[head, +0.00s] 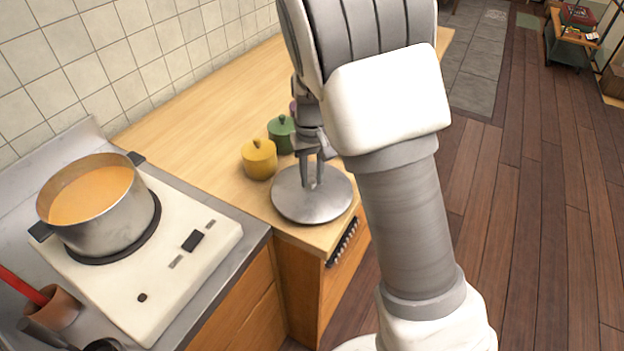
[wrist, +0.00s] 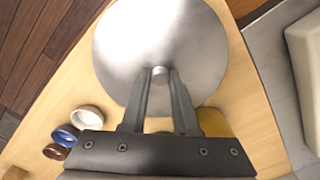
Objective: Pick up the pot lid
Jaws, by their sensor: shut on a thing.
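The pot lid (head: 296,205) is a round grey metal disc over the front end of the wooden counter. It also fills the upper middle of the wrist view (wrist: 125,45). My gripper (head: 314,184) is above its centre, with both fingers pointing down. In the wrist view my gripper (wrist: 159,80) is shut on the lid's small round knob. I cannot tell whether the lid touches the counter. The pot (head: 105,220) stands uncovered on the white cooker at the left, full of orange soup.
A yellow lidded jar (head: 259,160) and a green one (head: 281,135) stand close behind the lid. The white cooker (head: 150,305) is at the left. A white cup (wrist: 87,118) and a blue cup (wrist: 65,135) show in the wrist view. The far counter (head: 190,92) is clear.

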